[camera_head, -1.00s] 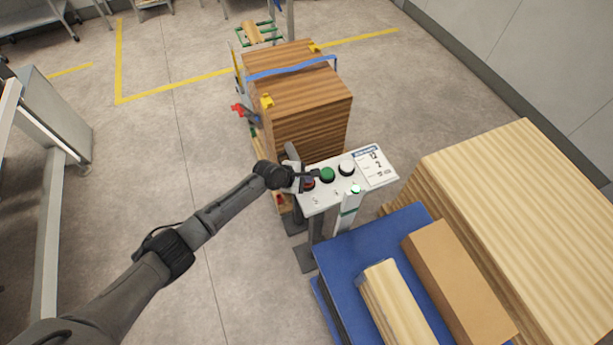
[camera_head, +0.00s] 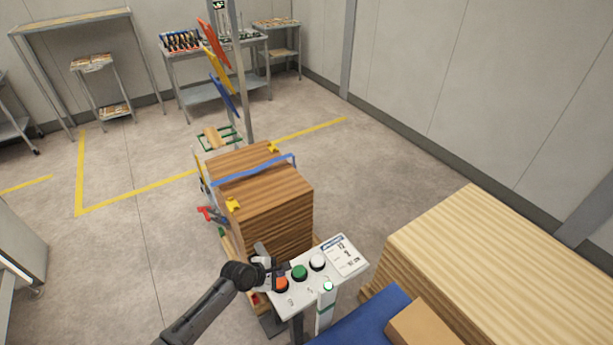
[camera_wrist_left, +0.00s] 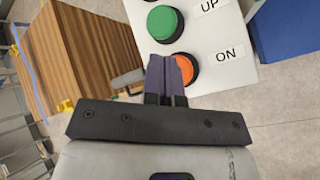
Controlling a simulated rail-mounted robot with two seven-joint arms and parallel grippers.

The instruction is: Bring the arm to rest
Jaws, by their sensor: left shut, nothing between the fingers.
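My left arm reaches in from the bottom of the head view, and its gripper (camera_head: 277,267) is at the left end of a white control panel (camera_head: 315,290). The gripper is shut and empty. In the left wrist view its fingers (camera_wrist_left: 168,78) point at the panel and partly cover the orange button (camera_wrist_left: 185,72), labelled ON. Whether they touch it I cannot tell. The green button (camera_wrist_left: 165,23), labelled UP, lies just beyond the fingertips. In the head view the orange button (camera_head: 281,285), green button (camera_head: 299,272) and white button (camera_head: 317,261) stand in a row. My right gripper is not in view.
A strapped stack of brown boards (camera_head: 265,205) stands right behind the panel. A large pale board stack (camera_head: 470,265) and a blue surface (camera_head: 365,320) with a brown block (camera_head: 425,325) are at right. Open floor (camera_head: 110,260) lies to the left.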

